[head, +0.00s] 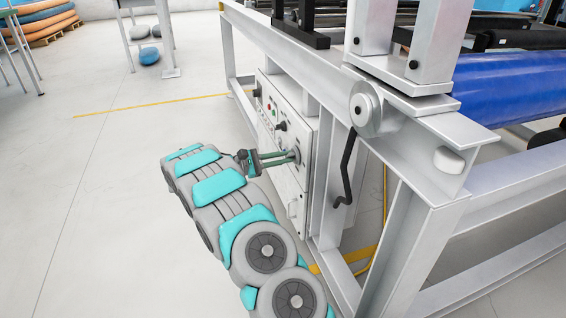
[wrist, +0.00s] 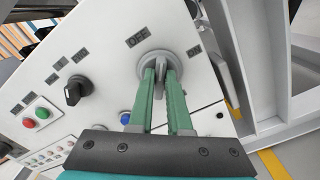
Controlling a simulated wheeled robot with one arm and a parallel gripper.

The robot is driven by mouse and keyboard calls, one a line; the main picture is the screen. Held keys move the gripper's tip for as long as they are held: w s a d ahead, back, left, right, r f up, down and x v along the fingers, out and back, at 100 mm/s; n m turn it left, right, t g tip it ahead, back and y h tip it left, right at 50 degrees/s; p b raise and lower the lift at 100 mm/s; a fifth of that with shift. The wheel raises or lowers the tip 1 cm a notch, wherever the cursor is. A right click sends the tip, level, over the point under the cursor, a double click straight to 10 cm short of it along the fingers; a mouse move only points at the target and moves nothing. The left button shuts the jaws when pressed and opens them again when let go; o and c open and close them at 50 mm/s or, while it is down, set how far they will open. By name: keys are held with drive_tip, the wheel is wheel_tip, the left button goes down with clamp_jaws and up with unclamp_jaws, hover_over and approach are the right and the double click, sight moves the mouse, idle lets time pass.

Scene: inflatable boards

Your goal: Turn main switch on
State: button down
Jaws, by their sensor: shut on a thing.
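The main switch (wrist: 159,62) is a grey round rotary knob with a ridge handle on a light control panel (wrist: 112,38). A label reading OFF (wrist: 137,41) is beside it at upper left, and another small label (wrist: 194,51) is at its right. My gripper (wrist: 160,72) has its two green fingers closed on the knob's handle, one on each side. In the head view, my gripper (head: 293,157) reaches the panel front from the left. The fingertips partly hide the knob.
A black selector knob (wrist: 76,91), a green button (wrist: 42,113) and a red button (wrist: 29,123) are on the same panel. A black crank handle (head: 345,170) hangs from the metal frame (head: 420,150) right of the panel.

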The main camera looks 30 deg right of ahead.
drive_tip(key=m+b, duration=0.1)
drive_tip(key=m, duration=0.2)
drive_tip(key=m+b, duration=0.2)
drive_tip(key=m, duration=0.2)
drive_tip(key=m+b, duration=0.1)
drive_tip(key=m, duration=0.2)
drive_tip(key=shift+s+f+b, duration=0.15)
drive_tip(key=shift+f+b, duration=0.1)
drive_tip(key=shift+b, duration=0.05)
drive_tip(key=shift+m, duration=0.5)
drive_tip(key=c, duration=0.9)
unclamp_jaws()
drive_tip(key=shift+o, duration=0.2)
drive_tip(key=shift+a, duration=0.1)
drive_tip(key=p+v, duration=0.1)
drive_tip(key=v, duration=0.6)
drive_tip(key=shift+a, duration=0.35)
